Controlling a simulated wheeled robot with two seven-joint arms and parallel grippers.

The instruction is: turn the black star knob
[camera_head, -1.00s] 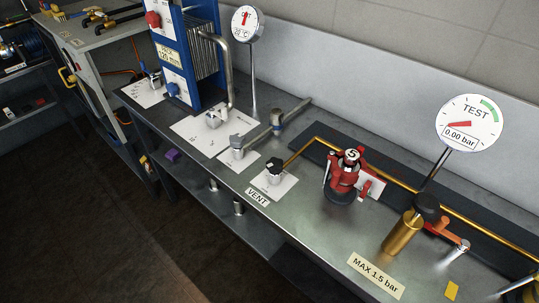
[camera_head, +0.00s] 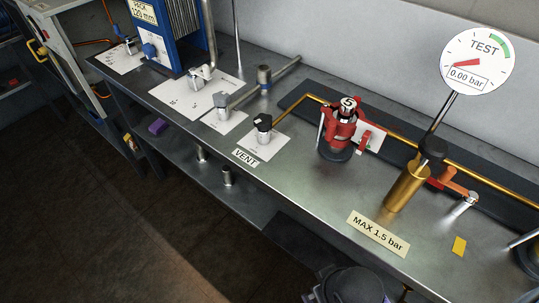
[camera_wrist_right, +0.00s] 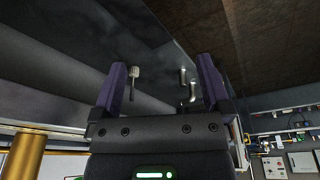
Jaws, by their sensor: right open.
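A small black knob (camera_head: 263,123) stands on a white plate behind the VENT label (camera_head: 245,158) in the head view. It looks lobed, but is too small to be sure. Another black knob (camera_head: 432,149) sits by the brass cylinder (camera_head: 405,188) at the right. My right gripper (camera_wrist_right: 164,82) shows in its wrist view with its two purple fingers wide apart and nothing between them. Neither black knob can be made out in that view. The head view shows neither gripper, only a dark round part, probably of my arm, at the bottom edge.
A red clamp fixture (camera_head: 340,130) stands right of the VENT knob. Grey fittings (camera_head: 222,106) stand left of it. The TEST gauge (camera_head: 478,61) rises at the right and reads 0.00 bar. The bench front around the MAX 1.5 bar label (camera_head: 378,233) is mostly clear.

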